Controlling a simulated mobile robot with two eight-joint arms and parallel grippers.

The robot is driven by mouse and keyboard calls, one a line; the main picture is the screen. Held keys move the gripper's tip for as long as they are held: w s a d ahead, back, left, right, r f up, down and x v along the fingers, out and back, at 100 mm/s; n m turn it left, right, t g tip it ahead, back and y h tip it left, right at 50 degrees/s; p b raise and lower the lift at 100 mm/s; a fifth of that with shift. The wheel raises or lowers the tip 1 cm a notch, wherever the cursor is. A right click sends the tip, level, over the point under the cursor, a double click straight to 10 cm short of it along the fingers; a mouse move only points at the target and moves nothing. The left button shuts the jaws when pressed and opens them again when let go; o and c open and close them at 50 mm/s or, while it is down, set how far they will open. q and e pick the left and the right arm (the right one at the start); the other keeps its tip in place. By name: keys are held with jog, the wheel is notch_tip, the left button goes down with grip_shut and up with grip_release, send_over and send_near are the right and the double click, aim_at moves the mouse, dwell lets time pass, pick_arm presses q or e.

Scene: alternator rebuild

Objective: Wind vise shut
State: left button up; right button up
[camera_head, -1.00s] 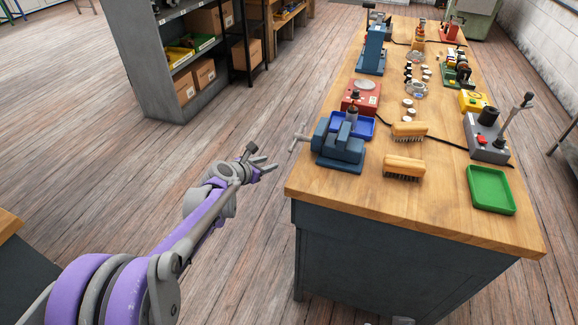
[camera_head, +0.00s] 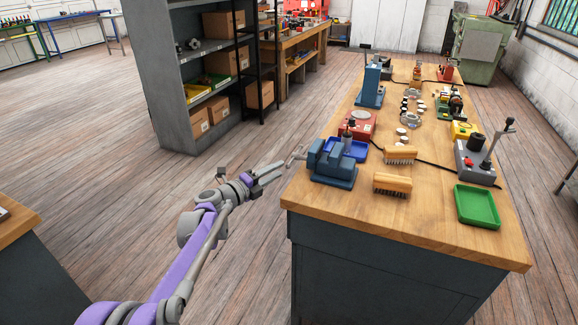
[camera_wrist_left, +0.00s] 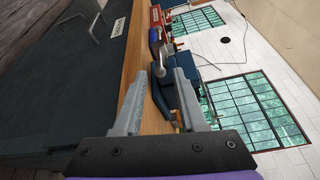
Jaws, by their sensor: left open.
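The blue vise (camera_head: 333,164) stands at the near left corner of the wooden bench. Its grey T-shaped handle (camera_head: 297,156) sticks out past the bench's left edge. My left gripper (camera_head: 277,171) is open and empty, just off that edge, close to the handle. In the left wrist view the handle (camera_wrist_left: 160,62) shows ahead between the open fingers, with the vise's blue body (camera_wrist_left: 164,97) behind. I see no contact between fingers and handle. Whether the vise jaws are apart is hard to tell. My right gripper is out of view.
The bench top (camera_head: 422,215) also holds a blue tray (camera_head: 349,148), two brushes (camera_head: 393,184), a green tray (camera_head: 478,206) and a grey lever box (camera_head: 477,162). A shelf unit (camera_head: 180,110) stands at the left. Open floor lies between shelf and bench.

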aim_at(290, 163)
pick_arm(q)
jog(key=x, duration=0.6)
jog(key=shift+w+d, duration=0.1)
jog(key=shift+c, duration=0.2)
grip_shut()
